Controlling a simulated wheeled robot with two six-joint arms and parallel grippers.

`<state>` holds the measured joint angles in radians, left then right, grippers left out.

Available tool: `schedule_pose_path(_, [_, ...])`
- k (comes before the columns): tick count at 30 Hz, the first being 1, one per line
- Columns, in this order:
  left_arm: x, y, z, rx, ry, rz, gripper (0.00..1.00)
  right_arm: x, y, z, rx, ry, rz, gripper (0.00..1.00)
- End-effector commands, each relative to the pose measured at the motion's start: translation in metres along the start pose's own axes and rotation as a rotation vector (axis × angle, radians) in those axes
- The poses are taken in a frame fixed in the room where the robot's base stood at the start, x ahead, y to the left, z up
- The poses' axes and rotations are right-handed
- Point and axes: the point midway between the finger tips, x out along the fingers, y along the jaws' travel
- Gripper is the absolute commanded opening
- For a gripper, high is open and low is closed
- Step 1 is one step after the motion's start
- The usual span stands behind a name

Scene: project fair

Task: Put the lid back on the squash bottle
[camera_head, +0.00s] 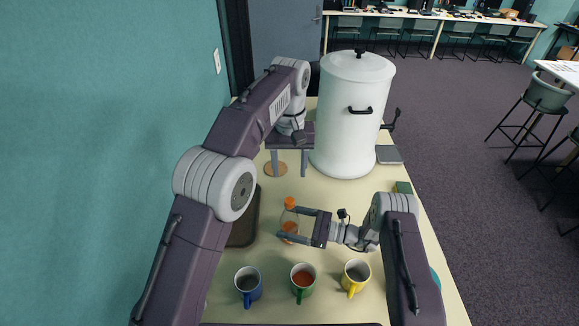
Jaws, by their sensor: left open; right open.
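The squash bottle (288,219) stands upright on the table, clear-walled with orange liquid low inside. An orange lid (290,203) shows at the bottle's top; I cannot tell whether it is seated fully. My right gripper (289,224) is open, pointing left, with its fingertips reaching to the bottle, apparently one on each side. I cannot tell whether they touch it. My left gripper (289,175) is open and empty, pointing down, farther back than the bottle and near a round cork-coloured disc (276,169).
A large white urn (347,120) stands behind my grippers. Blue (248,287), green (302,284) and yellow (355,279) mugs stand at the front. A dark tray (243,234) lies left of the bottle. A grey flat item (389,155) and a green block (402,187) lie at the right.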

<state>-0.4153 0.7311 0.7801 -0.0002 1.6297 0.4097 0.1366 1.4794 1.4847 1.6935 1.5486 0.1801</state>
Motion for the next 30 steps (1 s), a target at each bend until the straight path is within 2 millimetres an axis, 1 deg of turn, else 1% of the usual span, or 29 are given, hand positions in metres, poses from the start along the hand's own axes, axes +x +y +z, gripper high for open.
schedule_pose_path(3, [0.012,0.0,0.0,0.0,0.0,0.0,0.52,-0.022,-0.002,-0.004,0.0,0.0,-0.007,0.83])
schedule_pose_path(9, [0.025,0.0,0.0,0.0,0.0,0.0,0.52,-0.062,-0.001,-0.004,0.0,0.0,-0.005,0.83])
schedule_pose_path(13, [0.03,0.0,0.0,0.0,0.0,0.0,0.52,-0.077,-0.001,-0.003,0.0,-0.001,-0.004,0.83])
schedule_pose_path(18, [0.03,0.0,0.0,0.0,0.0,0.0,0.52,-0.084,0.0,-0.001,0.001,0.0,-0.001,0.83])
schedule_pose_path(30, [0.03,0.0,0.0,0.0,0.0,0.0,0.52,-0.084,0.0,0.0,0.001,0.0,-0.001,0.83])
